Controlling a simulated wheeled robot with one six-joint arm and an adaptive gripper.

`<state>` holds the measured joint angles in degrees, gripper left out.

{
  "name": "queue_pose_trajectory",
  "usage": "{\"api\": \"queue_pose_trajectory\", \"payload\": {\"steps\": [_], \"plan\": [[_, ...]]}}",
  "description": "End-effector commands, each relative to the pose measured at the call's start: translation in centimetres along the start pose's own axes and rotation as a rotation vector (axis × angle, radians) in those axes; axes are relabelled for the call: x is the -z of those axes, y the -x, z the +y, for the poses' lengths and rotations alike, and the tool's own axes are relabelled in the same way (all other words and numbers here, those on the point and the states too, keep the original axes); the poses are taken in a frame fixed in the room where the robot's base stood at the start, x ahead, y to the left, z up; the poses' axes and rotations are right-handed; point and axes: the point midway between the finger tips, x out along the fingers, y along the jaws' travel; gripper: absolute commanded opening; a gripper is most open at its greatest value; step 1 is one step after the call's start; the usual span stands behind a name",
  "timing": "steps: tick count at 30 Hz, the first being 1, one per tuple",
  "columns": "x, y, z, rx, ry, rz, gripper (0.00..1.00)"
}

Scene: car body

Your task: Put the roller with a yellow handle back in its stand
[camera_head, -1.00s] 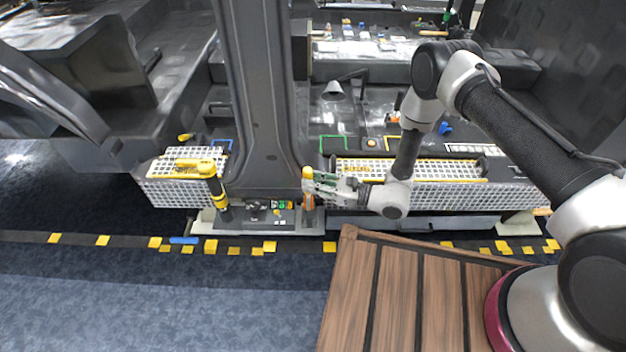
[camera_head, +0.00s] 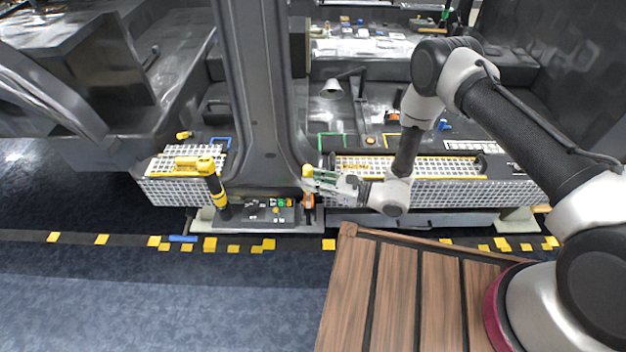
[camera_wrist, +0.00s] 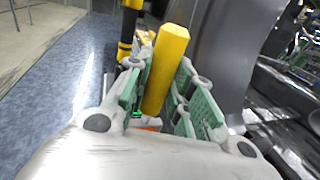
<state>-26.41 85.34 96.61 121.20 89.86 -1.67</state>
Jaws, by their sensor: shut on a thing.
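The roller's yellow handle (camera_head: 308,171) stands roughly upright at the foot of the dark car pillar. My gripper (camera_head: 312,180), with green-padded fingers, is shut on it from the right. In the wrist view the yellow handle (camera_wrist: 166,66) rises between the fingers (camera_wrist: 157,100), leaning slightly right. An orange part (camera_head: 308,201) shows just below the gripper, at the right end of a dark tool panel (camera_head: 262,224). I cannot tell whether it belongs to the roller or its stand. The roller's lower end is hidden.
A yellow-and-black power tool (camera_head: 213,180) stands left on the same panel. White mesh grids with yellow trim (camera_head: 440,193) lie right and left (camera_head: 172,193). The car pillar (camera_head: 262,110) rises just behind the gripper. A wooden slatted surface (camera_head: 395,290) lies in front right.

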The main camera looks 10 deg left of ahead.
Motion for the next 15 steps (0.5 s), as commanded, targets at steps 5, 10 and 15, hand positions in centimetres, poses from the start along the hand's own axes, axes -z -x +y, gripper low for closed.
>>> {"api": "queue_pose_trajectory", "payload": {"steps": [5, 10, 15], "plan": [[0.0, -0.01, -0.01, 0.0, 0.0, -0.001, 0.0], [0.38, -0.02, -0.01, 0.0, 0.0, 0.0, 0.0], [0.91, -0.02, -0.01, 0.0, 0.0, 0.0, 0.0]]}}
